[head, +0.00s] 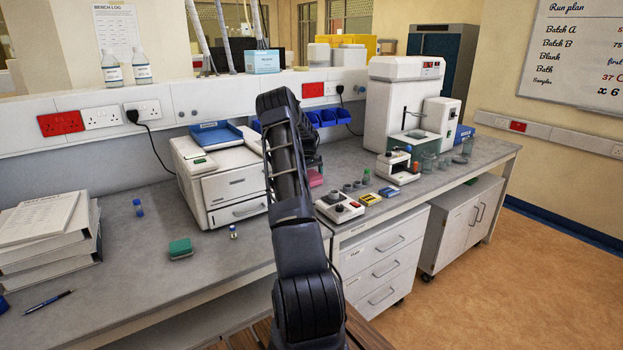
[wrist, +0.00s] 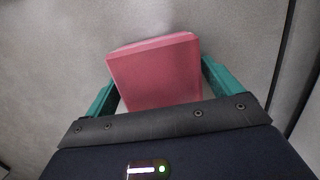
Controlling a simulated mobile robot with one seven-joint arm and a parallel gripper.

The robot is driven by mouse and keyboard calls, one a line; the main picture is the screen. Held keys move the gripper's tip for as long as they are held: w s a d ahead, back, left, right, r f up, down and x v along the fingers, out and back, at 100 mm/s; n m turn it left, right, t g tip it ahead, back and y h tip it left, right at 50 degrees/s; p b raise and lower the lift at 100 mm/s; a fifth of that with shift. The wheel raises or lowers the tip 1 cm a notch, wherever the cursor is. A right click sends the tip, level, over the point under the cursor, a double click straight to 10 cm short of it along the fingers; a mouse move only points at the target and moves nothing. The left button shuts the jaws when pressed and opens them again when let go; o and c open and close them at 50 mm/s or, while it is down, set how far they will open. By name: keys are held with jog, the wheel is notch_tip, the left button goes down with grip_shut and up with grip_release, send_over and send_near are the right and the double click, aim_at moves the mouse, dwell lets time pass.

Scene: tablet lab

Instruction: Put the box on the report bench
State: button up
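A pink-red box (wrist: 155,72) lies between the two teal fingers of my gripper (wrist: 158,88) in the wrist view. It is turned slightly in the picture, and its near end is hidden by the gripper body. The fingers stand wide apart, one along each side of the box. Whether they press on it or leave a narrow gap is unclear. In the head view a pink thing (head: 315,179) shows on the bench just right of my arm, partly hidden. Which bench is the report bench is not readable.
A control box (head: 339,207), small instruments and glassware crowd the right part. Binders (head: 50,240) stack at far left.

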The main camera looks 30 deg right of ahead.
jog(key=shift+r, duration=0.1)
notch_tip(320, 180, up, 12)
jog(key=w, duration=0.1)
jog(key=shift+w, duration=0.4)
dwell(0.7)
